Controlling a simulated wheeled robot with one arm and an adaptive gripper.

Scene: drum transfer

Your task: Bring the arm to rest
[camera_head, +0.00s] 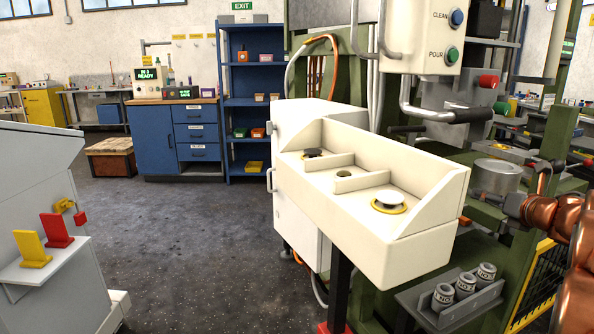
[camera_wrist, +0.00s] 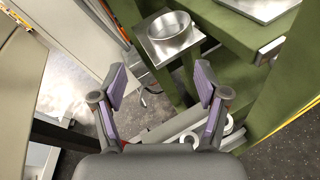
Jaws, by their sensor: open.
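In the wrist view my gripper (camera_wrist: 160,84) is open, with its two purple-padded fingers spread wide and nothing between them. Beyond the fingers, a round metal dish (camera_wrist: 170,26) sits on a square metal plate, apart from the gripper. In the head view a copper-coloured arm reaches in from the right edge, near a shiny metal cylinder (camera_head: 497,178) on the green machine. Whether the fingers touch anything there is too small to tell.
Several labelled cups (camera_head: 465,286) stand in a grey rack below. A control box (camera_head: 433,38) with a handle hangs above. Open floor (camera_head: 190,235) lies left.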

